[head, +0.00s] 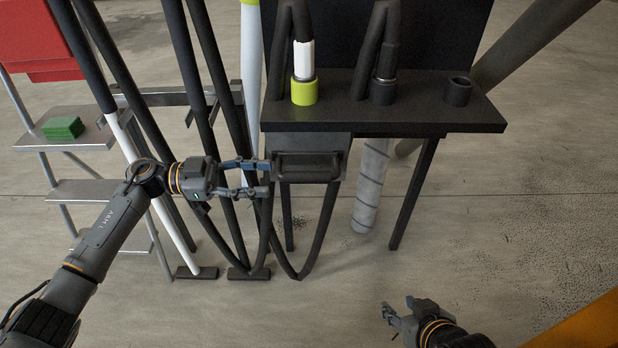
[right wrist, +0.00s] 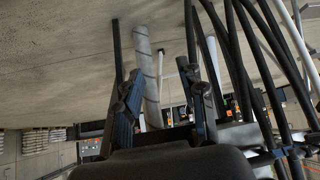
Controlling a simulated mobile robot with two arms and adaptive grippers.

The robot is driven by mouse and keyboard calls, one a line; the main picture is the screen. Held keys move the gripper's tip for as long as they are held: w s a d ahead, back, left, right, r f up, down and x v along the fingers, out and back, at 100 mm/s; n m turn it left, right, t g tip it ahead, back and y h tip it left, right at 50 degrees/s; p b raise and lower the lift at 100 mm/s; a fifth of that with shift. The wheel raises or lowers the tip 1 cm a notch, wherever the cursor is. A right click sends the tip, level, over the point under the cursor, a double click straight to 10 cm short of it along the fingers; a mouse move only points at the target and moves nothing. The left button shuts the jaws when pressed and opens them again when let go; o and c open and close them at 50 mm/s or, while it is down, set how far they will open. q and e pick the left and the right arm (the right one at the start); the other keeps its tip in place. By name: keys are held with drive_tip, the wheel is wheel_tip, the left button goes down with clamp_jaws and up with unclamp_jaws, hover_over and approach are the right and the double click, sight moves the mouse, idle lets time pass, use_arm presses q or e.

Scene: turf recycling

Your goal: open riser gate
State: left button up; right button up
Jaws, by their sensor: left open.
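A grey box with a dark bar-like handle (head: 308,166) hangs under the front of the black shelf in the head view; I take it to be the riser gate, and it looks shut. My left gripper (head: 266,177) is open at the handle's left end, with one blue-grey finger above the other. I cannot tell whether the fingers touch the handle. My right gripper (head: 397,308) is low at the right, well away from the box. Its two fingers stand apart with nothing between them in the right wrist view (right wrist: 163,105).
The black shelf (head: 430,112) carries several sockets, two with dark hoses. Dark hoses and poles run down behind my left arm. At left are a metal rack (head: 80,190) with a green block (head: 63,128) and a red bin (head: 38,35).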

sight(309, 178)
use_arm(q)
drive_tip(key=d+b, duration=0.1)
drive_tip(key=d, duration=0.8)
drive_tip(key=shift+d, duration=0.65)
use_arm(e)
drive_tip(key=w+a+r+t+y, duration=0.1)
drive_tip(key=w+a+r+t, duration=0.1)
drive_tip(key=w+r+t, duration=0.1)
drive_tip(key=shift+w+r+t, duration=0.3)
drive_tip(key=shift+w+r, duration=0.3)
drive_tip(key=shift+w, duration=0.45)
use_arm(q)
clamp_jaws()
